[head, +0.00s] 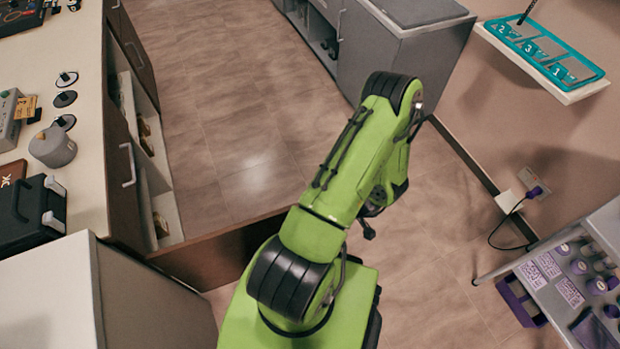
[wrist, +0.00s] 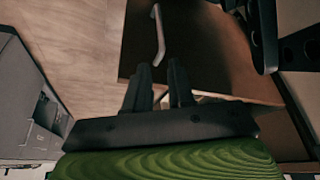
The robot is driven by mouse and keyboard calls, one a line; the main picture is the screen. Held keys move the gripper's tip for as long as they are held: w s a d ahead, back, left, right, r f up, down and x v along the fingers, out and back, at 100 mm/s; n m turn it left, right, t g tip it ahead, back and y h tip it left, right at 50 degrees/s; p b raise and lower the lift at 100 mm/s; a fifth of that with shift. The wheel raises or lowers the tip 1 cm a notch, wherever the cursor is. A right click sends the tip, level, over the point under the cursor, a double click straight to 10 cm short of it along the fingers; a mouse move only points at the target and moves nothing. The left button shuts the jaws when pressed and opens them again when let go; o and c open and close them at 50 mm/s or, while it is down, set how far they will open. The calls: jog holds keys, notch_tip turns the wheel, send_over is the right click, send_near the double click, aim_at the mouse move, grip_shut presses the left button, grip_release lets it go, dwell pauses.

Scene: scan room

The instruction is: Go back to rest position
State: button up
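My green arm (head: 345,190) is raised and bent over the floor in the middle of the head view. My gripper (wrist: 159,68) shows in the wrist view as two dark fingers with a narrow gap between them. Nothing is held between the fingers. A dark brown cabinet front with a metal handle (wrist: 158,35) lies beyond the fingertips; I cannot tell how far away it is. In the head view my gripper is mostly hidden behind the arm.
A counter (head: 88,165) with drawers and open shelves runs along the left. A grey cabinet (head: 395,60) stands at the back. A wall shelf holds a teal tray (head: 545,50). A cart (head: 560,290) with purple-labelled items is at right. The floor (head: 230,120) between is clear.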

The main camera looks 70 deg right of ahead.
dwell(0.3)
jog(key=w+d+r+n+y+p, duration=0.1)
jog(key=w+d+r+n+p, duration=0.15)
jog(key=w+r, duration=1.3)
jog(key=w+a+r+n+p, duration=0.1)
jog(key=w+a+r, duration=0.35)
jog(key=r, duration=0.25)
jog(key=w+a+r, duration=0.3)
jog(key=a+r, duration=0.2)
jog(key=r, duration=0.1)
jog(key=s+a+r+p, duration=0.1)
jog(key=s+a+r, duration=0.2)
jog(key=a+r, duration=0.6)
jog(key=s+a+r+t+p, duration=0.1)
jog(key=s+a+r+p, duration=0.1)
jog(key=a+r, duration=0.6)
jog(key=shift+s+a+r, duration=0.4)
jog(key=shift+s+a, duration=0.45)
jog(key=shift+a, duration=0.3)
